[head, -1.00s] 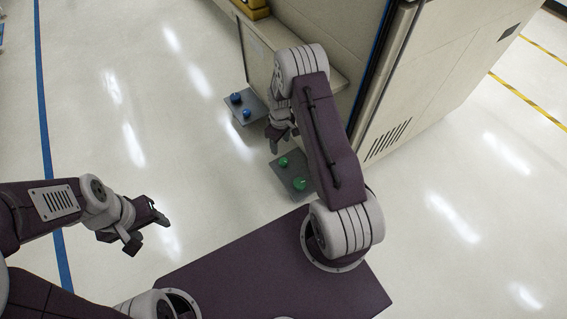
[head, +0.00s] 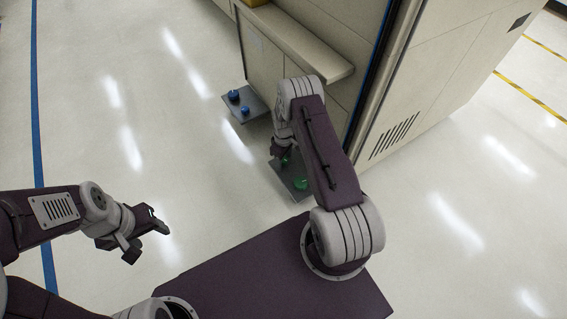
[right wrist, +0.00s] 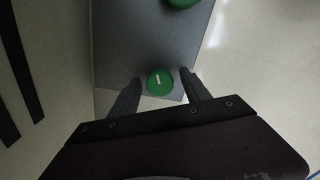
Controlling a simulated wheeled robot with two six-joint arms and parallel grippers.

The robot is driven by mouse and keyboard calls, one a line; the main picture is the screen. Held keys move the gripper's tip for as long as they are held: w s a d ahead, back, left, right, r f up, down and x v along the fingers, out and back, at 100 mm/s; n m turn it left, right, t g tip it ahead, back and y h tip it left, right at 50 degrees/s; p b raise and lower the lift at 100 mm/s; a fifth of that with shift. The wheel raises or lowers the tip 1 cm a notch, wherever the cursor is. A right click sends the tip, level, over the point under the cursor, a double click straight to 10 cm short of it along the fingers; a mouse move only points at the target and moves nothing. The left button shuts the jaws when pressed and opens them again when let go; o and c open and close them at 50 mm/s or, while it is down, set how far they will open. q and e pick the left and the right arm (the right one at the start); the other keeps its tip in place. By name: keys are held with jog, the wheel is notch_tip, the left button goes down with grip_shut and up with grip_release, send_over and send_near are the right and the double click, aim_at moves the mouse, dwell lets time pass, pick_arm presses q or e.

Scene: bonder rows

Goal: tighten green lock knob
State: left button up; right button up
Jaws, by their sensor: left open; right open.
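Two green knobs stand on a grey plate (head: 277,174) low at the cabinet's side. The nearer knob (head: 302,183) shows beside my right arm, and the farther knob (head: 284,160) is partly hidden by my right gripper (head: 281,153). In the right wrist view, a round green knob with a white mark (right wrist: 160,82) sits between the two open fingers of that gripper (right wrist: 157,92), with a gap on each side. The other green knob (right wrist: 182,2) is cut off at the top edge. I cannot tell which is the lock knob. My left gripper (head: 147,240) is open and empty over the floor.
A second grey plate (head: 254,112) with blue knobs (head: 234,96) sits farther along the cabinet (head: 312,40). The cabinet's ledge and wall stand close behind my right arm. The floor to the left is clear.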

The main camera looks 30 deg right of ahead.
grip_shut()
jog(key=shift+r, duration=0.1)
